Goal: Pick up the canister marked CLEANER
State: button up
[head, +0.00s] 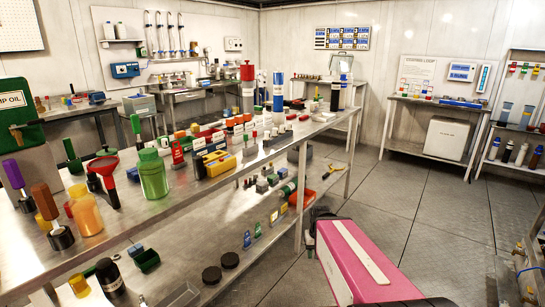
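I cannot read the word CLEANER on anything in the head view. Several upright containers could be canisters, with labels too small to read. A red-topped cylinder (247,88) and a blue cylinder (278,90) stand at the far end of the long steel bench (215,185). A dark cylinder (335,93) stands to their right. Several bottles, one of them dark blue (494,148), stand on the right-hand shelf. My pink arm link shows at the bottom right, over the floor beside the bench. My gripper cannot be made out.
A side table (435,102) stands at the back right. The floor (395,195) between is clear.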

aim_at(190, 77)
jog(key=i+l+z, duration=0.4)
jog(key=i+z, duration=0.8)
jog(key=i, duration=1.2)
jog(key=i+l, duration=0.15)
jog(key=i, duration=2.3)
jog(key=i+j+u, duration=0.15)
jog(key=i+u, duration=0.6)
jog(key=i, duration=0.15)
jog(key=i+l+u, duration=0.15)
jog(key=i+u, duration=0.25)
jog(key=i+l+u, duration=0.35)
jog(key=i+j+u, duration=0.35)
jog(key=i, duration=0.3)
jog(key=i+u, duration=0.3)
jog(key=i, duration=0.3)
jog(key=i+l+u, duration=0.15)
jog(key=i+u, duration=0.2)
jog(key=i, duration=0.3)
jog(key=i+u, duration=0.15)
jog(key=i, duration=0.4)
jog(key=i+u, duration=0.15)
jog(key=i, duration=0.45)
jog(key=i+l+u, duration=0.1)
jog(key=i, duration=0.45)
jog(key=l, duration=0.1)
